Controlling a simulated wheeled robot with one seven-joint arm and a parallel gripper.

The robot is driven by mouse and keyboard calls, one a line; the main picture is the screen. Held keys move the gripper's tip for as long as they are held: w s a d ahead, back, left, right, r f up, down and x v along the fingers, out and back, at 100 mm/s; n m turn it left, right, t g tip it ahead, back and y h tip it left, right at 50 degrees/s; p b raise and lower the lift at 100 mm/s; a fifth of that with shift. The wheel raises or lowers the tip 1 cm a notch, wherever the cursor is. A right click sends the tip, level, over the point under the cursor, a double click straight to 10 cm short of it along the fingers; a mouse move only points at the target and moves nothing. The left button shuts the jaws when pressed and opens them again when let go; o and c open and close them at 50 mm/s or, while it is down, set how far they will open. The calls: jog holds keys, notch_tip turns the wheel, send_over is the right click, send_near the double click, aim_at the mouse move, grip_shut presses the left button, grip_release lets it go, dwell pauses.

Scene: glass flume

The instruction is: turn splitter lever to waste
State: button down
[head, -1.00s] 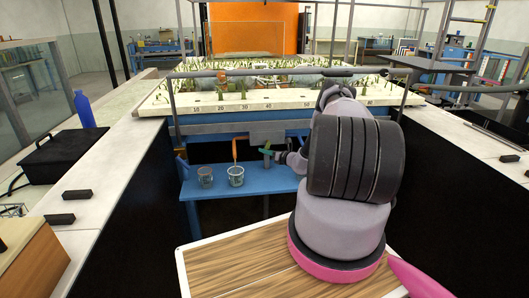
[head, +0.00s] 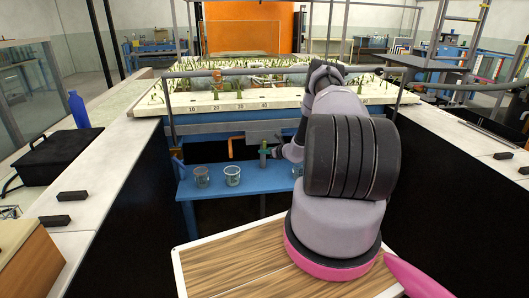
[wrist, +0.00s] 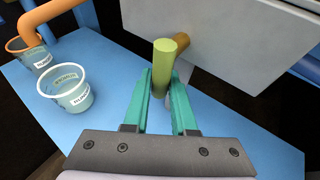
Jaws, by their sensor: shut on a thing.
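The splitter lever is a yellow-green rod (wrist: 162,68) on a brass-coloured shaft (wrist: 182,42) below a grey panel in the wrist view. My gripper (wrist: 163,92) is shut on the rod, with its two teal fingers on either side. In the head view my gripper (head: 266,153) is small, below the tank front, and partly covers the lever. An orange spout (head: 231,149) bends down left of it. A left cup (head: 201,177) and a right cup (head: 232,176) stand on the blue shelf below.
The blue shelf (head: 252,187) spans the gap under the tank. A grey panel (wrist: 235,40) is close to my fingers. White counters run along both sides; a black case (head: 58,155) and a blue bottle (head: 79,110) stand on the left one.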

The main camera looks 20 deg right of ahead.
jog(key=c, duration=0.7)
grip_release()
jog(key=shift+c, duration=0.2)
jog(key=shift+s, duration=0.1)
jog(key=v, duration=1)
jog(key=shift+s, duration=0.3)
jog(key=shift+d+r, duration=0.15)
